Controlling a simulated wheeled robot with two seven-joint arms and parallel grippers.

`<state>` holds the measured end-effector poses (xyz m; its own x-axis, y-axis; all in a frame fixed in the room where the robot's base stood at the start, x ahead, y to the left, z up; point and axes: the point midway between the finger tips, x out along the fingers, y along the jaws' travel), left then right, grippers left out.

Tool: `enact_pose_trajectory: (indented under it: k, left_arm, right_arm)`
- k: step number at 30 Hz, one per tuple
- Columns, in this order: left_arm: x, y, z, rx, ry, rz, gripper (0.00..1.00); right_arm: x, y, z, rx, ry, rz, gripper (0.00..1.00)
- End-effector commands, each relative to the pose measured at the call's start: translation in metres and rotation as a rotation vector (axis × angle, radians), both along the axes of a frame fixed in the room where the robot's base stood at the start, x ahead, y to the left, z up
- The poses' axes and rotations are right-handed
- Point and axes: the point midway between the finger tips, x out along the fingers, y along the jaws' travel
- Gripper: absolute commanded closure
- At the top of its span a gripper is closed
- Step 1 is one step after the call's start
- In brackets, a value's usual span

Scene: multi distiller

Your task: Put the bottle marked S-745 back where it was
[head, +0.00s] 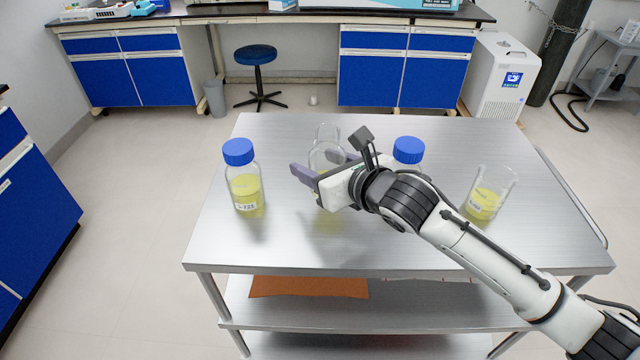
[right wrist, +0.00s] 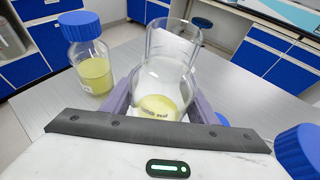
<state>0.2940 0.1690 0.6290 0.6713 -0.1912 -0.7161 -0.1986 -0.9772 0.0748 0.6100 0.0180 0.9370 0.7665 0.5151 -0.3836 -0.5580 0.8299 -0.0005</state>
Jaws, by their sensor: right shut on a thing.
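My right gripper (head: 326,164) is shut on a clear glass vessel (head: 325,142) with a flared open top, above the middle of the metal table. In the right wrist view the purple fingers of the gripper (right wrist: 160,103) stand on both sides of the vessel (right wrist: 162,75). Yellow liquid and a small label show at its bottom; I cannot read the label surely. A blue-capped bottle (head: 244,185) with yellow liquid stands upright at the left; its label is too small to read surely. It also shows in the right wrist view (right wrist: 95,72). My left gripper is not in view.
Another blue-capped bottle (head: 408,150) stands behind my right arm, mostly hidden. A beaker (head: 489,190) with yellow liquid stands at the right. The metal table (head: 290,245) is clear at its front left. Blue cabinets and a stool (head: 255,56) are beyond.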

Motion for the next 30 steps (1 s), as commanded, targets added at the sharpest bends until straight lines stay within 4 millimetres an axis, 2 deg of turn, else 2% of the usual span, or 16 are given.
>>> enact_pose_trajectory:
  k: [5, 11, 22, 23, 24, 26, 30]
  left_arm:
    - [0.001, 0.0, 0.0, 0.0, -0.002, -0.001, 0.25]
    - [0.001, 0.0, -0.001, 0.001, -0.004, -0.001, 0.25]
    - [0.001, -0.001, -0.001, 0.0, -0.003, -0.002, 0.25]
    - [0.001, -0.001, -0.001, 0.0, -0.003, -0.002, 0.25]
    - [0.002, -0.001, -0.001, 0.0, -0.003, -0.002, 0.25]
    - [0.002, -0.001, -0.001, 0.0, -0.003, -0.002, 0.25]
    - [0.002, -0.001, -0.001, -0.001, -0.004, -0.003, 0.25]
  right_arm:
    - [0.0, 0.001, -0.012, 0.004, -0.001, 0.0, 0.82]
    - [0.0, 0.001, -0.04, 0.004, 0.0, 0.0, 0.82]
    - [0.0, 0.0, -0.044, 0.0, -0.005, 0.0, 0.82]
    - [0.0, 0.0, -0.045, -0.001, -0.002, -0.001, 0.43]
    - [0.0, 0.0, -0.045, -0.001, -0.002, -0.001, 0.37]
    - [0.0, 0.0, -0.045, 0.0, -0.001, -0.001, 0.28]
    - [0.0, 0.0, -0.045, 0.0, -0.001, -0.001, 0.28]
